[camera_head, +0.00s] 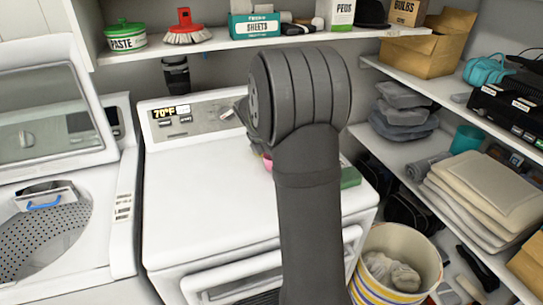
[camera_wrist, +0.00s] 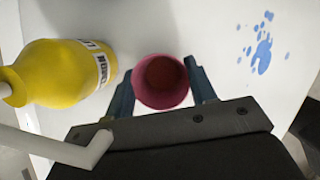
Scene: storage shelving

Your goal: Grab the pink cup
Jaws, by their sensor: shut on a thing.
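The pink cup (camera_wrist: 160,100) shows in the wrist view with its round opening facing the camera, between the two fingers of my gripper (camera_wrist: 161,90). My gripper is shut on it, with one blue finger against each side. In the head view only a small pink bit of the cup (camera_head: 267,163) shows beside my arm, above the white dryer top (camera_head: 205,215). My arm hides the rest of the cup and the gripper there. I cannot tell whether the cup still touches the surface.
A yellow bottle (camera_wrist: 65,72) lies close to the left finger in the wrist view. Blue spots (camera_wrist: 262,45) mark the white surface at right. A green item (camera_head: 350,177) lies on the dryer's right side. An open washer (camera_head: 60,190) stands left; loaded shelves (camera_head: 445,85) stand right.

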